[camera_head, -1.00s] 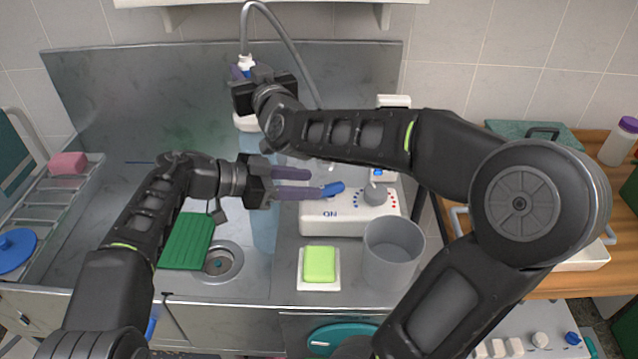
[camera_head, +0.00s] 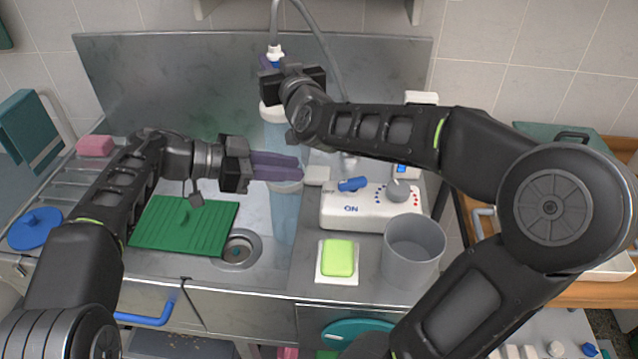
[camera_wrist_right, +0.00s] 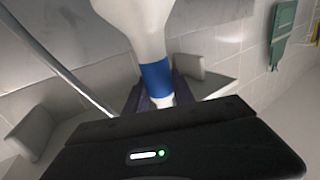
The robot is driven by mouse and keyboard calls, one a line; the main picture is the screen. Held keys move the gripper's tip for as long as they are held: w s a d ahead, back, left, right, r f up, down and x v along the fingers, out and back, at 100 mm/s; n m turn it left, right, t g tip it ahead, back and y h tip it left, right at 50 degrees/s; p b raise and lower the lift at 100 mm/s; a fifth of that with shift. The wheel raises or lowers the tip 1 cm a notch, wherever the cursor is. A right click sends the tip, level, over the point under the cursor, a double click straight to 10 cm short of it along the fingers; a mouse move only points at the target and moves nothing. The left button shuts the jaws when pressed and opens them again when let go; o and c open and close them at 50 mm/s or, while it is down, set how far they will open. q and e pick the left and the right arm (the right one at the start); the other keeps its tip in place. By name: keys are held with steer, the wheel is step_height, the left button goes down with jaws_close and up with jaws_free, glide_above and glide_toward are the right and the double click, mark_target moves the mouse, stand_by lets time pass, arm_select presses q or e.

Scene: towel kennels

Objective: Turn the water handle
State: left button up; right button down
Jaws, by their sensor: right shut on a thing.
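The blue handle (camera_head: 352,184) lies on top of the white water unit (camera_head: 340,212) marked ON, beside a grey round knob (camera_head: 398,190). My left gripper (camera_head: 300,168) has its purple fingers close together and empty, left of the handle and apart from it. My right gripper (camera_head: 270,62) is shut on the white shower head (camera_head: 275,53), high up near the back panel. In the right wrist view, the head's blue band (camera_wrist_right: 157,78) sits between the fingers. A translucent pale-blue column (camera_head: 285,215) reaches down below it to the sink; part is hidden behind the left fingers.
A green ridged board (camera_head: 170,238) lies left of the drain (camera_head: 238,250). A grey cup (camera_head: 413,250) and a green sponge (camera_head: 339,257) on a white dish stand in front of the unit. A grey hose (camera_head: 318,45) arches behind my right gripper. A pink block (camera_head: 95,146) sits far left.

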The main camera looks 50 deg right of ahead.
arm_select(q)
steer(key=shift+a+r+n, duration=0.15)
steer(key=shift+a+n, duration=0.25)
steer(key=shift+a, duration=0.15)
steer(key=shift+c, duration=0.8)
steer(key=shift+s+a+f+g+h, duration=0.2)
steer(key=shift+s+a+g+h, duration=0.3)
steer(key=shift+s+a+h, duration=0.35)
jaws_close()
steer(key=s+a+f+m+t+h, duration=0.1)
steer(key=s+f+m, duration=0.1)
steer(key=m, duration=0.3)
steer(key=s+f+m+h, duration=0.1)
steer(key=s+f+m, duration=0.1)
steer(key=m, duration=0.3)
steer(key=s+a+f+m+t+h, duration=0.1)
steer(key=s+f+m, duration=0.1)
steer(key=m, duration=0.4)
steer(key=shift+s+a+f+t+h, duration=0.3)
steer(key=shift+s+a+h, duration=0.05)
steer(key=shift+s, duration=0.05)
